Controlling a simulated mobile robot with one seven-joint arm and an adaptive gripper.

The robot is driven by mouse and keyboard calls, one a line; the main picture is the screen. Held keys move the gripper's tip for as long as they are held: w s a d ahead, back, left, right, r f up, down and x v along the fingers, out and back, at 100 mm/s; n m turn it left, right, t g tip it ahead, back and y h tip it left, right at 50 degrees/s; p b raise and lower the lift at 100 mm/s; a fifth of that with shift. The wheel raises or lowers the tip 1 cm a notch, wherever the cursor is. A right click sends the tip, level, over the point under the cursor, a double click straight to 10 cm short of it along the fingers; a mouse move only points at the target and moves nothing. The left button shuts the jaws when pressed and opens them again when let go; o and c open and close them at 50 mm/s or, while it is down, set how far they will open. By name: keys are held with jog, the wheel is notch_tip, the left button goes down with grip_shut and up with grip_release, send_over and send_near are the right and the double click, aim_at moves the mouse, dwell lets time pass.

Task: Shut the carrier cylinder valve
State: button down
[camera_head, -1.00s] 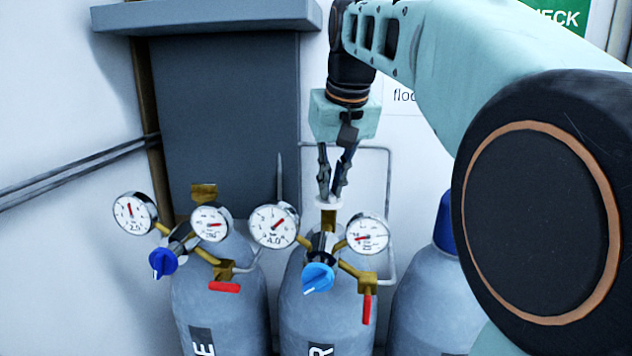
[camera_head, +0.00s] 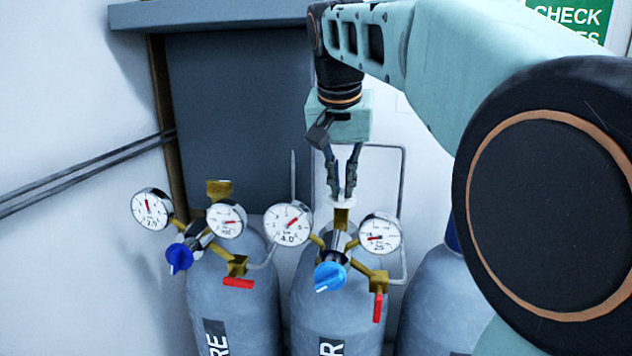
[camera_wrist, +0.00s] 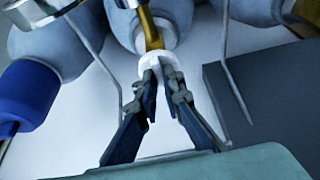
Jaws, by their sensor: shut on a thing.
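The middle grey cylinder (camera_head: 320,300) has a label of which only the end, "R", shows. A white valve handwheel (camera_head: 341,204) sits on its brass neck, and it also shows in the wrist view (camera_wrist: 150,64). My gripper (camera_head: 343,194) points down from above, with its two dark fingers shut on the white handwheel; the wrist view shows the fingertips (camera_wrist: 158,76) against it. The fingers partly hide the handwheel. A light blue regulator knob (camera_head: 330,276), two round gauges and a red lever (camera_head: 377,307) are on the front of this cylinder.
A left cylinder (camera_head: 235,300), label ending "RE", has a dark blue knob (camera_head: 179,258), gauges and a red lever (camera_head: 238,283). A third cylinder (camera_head: 428,300) stands right, partly behind my arm. Thin grey pipes (camera_head: 404,200) run behind. A dark panel (camera_head: 230,110) backs the left.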

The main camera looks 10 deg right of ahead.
jog(key=shift+r, duration=0.15)
jog(key=c, duration=2.3)
grip_release()
jog(key=shift+c, duration=0.2)
jog(key=v, duration=1.2)
